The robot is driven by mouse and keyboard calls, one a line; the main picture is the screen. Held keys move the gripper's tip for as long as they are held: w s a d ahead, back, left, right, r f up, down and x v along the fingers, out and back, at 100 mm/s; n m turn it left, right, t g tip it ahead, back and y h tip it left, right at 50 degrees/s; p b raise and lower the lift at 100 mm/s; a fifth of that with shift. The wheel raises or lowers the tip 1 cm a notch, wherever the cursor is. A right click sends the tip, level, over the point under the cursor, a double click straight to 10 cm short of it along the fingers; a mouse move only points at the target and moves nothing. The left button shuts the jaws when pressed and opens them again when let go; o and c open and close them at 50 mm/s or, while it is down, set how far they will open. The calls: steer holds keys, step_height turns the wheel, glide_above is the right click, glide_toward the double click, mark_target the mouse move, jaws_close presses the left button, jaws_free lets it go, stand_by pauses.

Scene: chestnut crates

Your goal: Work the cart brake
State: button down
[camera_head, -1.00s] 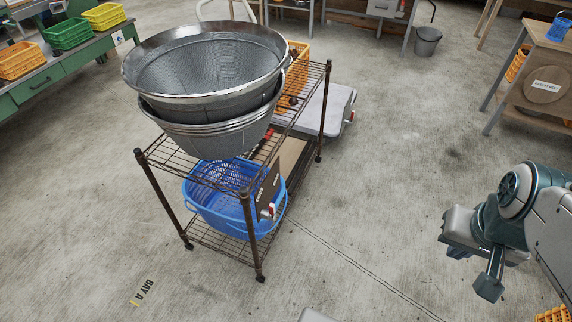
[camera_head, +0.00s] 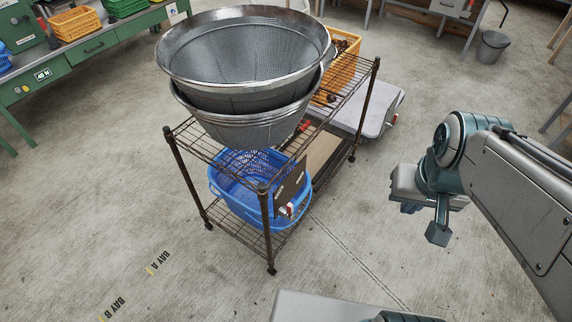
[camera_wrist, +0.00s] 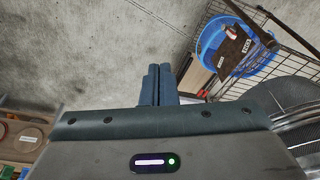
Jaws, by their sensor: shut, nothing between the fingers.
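The wire-shelf cart (camera_head: 264,189) stands left of centre in the head view, with dark posts and small castors. A dark panel (camera_head: 290,184) is fixed at its near end, with a small red-and-white lever (camera_head: 286,210) low on it. In the wrist view the panel (camera_wrist: 233,48) and lever (camera_wrist: 234,31) show at the upper right, upside down. My gripper (camera_wrist: 158,70) is shut and empty, its two teal fingers side by side. It is over bare floor, apart from the cart and to its right in the head view. The lever's exact setting is too small to tell.
Metal sieve baskets (camera_head: 245,60) and an orange crate (camera_head: 344,44) sit on the cart's top shelf; a blue basket (camera_head: 228,190) is below. A grey flatbed trolley (camera_head: 375,108) stands behind. A green bench (camera_head: 95,45) is far left.

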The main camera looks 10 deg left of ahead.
steer(key=w+a+f+n+h+b, duration=0.1)
steer(key=w+a+f+n+b, duration=0.25)
steer(key=a+f+b, duration=0.3)
steer(key=w+a+f+n+h+b, duration=0.1)
steer(key=w+a+f+n+b, duration=0.25)
steer(key=a+f+b, duration=0.35)
steer(key=a+f+n+t+b, duration=0.1)
steer(key=a+f+n+b, duration=0.5)
steer(key=a+f, duration=0.6)
steer(key=a+b, duration=0.2)
steer(key=a, duration=0.2)
steer(key=shift+s+f+n+t, duration=0.3)
steer(key=shift+s+t, duration=0.1)
